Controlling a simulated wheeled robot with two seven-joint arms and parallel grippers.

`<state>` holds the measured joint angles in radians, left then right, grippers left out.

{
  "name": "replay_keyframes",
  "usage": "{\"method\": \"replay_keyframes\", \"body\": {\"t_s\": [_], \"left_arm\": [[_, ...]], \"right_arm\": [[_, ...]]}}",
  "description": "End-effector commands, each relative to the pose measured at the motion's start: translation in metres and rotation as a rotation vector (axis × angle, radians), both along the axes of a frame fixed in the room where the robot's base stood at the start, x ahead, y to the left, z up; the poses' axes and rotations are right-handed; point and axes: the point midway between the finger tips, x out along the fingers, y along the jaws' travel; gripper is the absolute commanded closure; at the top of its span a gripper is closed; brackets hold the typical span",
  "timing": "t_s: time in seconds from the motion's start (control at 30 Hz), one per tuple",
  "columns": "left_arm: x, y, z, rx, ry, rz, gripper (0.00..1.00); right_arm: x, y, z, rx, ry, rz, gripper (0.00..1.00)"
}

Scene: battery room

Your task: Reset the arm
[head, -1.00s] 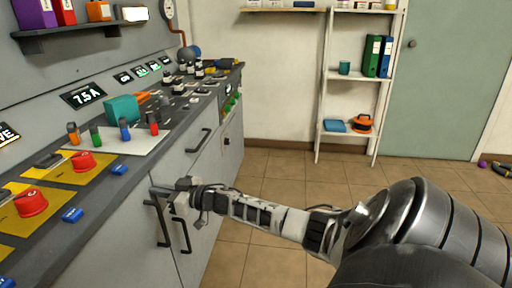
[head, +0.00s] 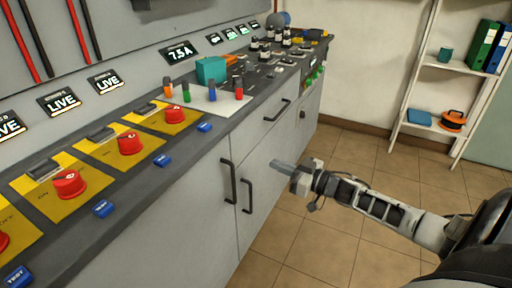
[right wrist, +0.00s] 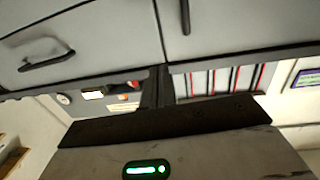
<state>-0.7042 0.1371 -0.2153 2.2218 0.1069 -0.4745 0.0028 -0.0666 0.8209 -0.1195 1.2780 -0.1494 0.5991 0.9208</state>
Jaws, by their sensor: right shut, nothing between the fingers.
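My right arm comes in from the lower right of the head view. Its gripper (head: 283,167) is shut and empty. It hangs in front of the grey cabinet doors (head: 205,220), to the right of two dark vertical door handles (head: 228,180). In the right wrist view the shut fingers (right wrist: 158,88) stick up in the middle, in front of the cabinet fronts and the panel. Nothing is held in them. My left arm and gripper are not in view.
A dark counter edge (head: 150,185) runs along the left, with red rotary knobs (head: 130,143) on yellow plates and blue test buttons (head: 163,160). A teal box (head: 211,70) stands further back. A white shelf (head: 425,132) stands at the back right. Tiled floor (head: 335,250) lies open below my arm.

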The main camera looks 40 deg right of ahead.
Motion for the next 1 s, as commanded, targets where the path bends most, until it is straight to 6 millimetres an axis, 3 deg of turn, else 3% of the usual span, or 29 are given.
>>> {"method": "replay_keyframes", "body": {"t_s": [0.23,0.37,0.47,0.53,0.7,0.83,1.0], "left_arm": [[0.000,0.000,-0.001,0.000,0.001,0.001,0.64],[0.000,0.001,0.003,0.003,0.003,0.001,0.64],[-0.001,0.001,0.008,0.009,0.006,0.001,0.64],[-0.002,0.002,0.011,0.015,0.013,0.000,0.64],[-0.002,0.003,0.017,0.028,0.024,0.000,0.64],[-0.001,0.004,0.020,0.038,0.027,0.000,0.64],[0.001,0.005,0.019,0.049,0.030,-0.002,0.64]], "right_arm": [[-0.002,0.001,-0.001,0.001,0.001,0.000,1.00],[-0.010,0.025,-0.015,0.005,0.026,-0.014,1.00],[-0.029,0.071,-0.038,0.006,0.084,-0.047,1.00],[-0.051,0.113,-0.054,0.003,0.148,-0.075,1.00],[-0.118,0.209,-0.065,-0.020,0.348,-0.121,1.00],[-0.161,0.257,-0.053,-0.042,0.487,-0.115,1.00],[-0.190,0.284,-0.039,-0.062,0.578,-0.089,1.00]]}}
